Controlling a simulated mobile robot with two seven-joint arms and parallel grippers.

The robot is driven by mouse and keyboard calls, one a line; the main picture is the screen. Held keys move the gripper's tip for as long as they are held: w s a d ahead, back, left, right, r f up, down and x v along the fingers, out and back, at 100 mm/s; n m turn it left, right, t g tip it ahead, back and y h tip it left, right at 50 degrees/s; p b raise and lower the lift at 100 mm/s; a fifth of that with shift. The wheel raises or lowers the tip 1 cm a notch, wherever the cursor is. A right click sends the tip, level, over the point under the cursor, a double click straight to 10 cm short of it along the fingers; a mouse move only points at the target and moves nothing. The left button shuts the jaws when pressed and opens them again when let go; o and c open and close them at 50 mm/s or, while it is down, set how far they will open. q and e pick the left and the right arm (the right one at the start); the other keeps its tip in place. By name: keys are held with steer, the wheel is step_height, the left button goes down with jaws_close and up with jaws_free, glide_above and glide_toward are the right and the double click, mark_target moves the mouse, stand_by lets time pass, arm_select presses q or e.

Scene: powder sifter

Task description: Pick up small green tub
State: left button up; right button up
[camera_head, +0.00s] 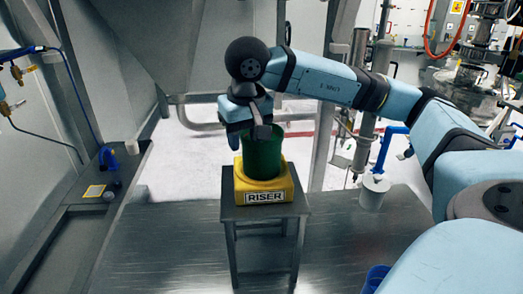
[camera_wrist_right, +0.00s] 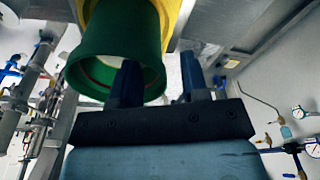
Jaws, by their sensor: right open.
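The small green tub (camera_head: 262,157) stands upright on a yellow riser block (camera_head: 263,191) marked RISER, on a small metal stool (camera_head: 229,212). My right gripper (camera_head: 262,130) is open at the tub's rim, reaching in from above. In the right wrist view, the tub (camera_wrist_right: 120,35) appears with its round mouth toward the camera. One finger of the right gripper (camera_wrist_right: 158,72) overlaps the mouth and the other is outside the rim, so the tub's wall lies between them. Whether either finger touches it cannot be told. My left gripper is not in view.
A white container (camera_head: 373,193) stands right of the stool, by a blue handle or pipe. A metal bench (camera_head: 75,225) runs along the left. A large metal hopper (camera_head: 160,40) hangs above left. A metal post (camera_head: 330,130) stands behind the tub.

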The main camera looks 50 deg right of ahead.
steer(key=shift+w+d+f, duration=0.15)
steer(key=shift+f, duration=1.15)
jaws_close()
steer(key=shift+w+r, duration=0.1)
steer(key=shift+r, duration=0.35)
steer(key=s+a+r+b, duration=0.2)
steer(key=s+a+b, duration=0.2)
steer(key=s+a, duration=0.7)
steer(key=s, duration=0.3)
steer(key=shift+a+r+b, duration=0.3)
steer(key=shift+b, duration=0.1)
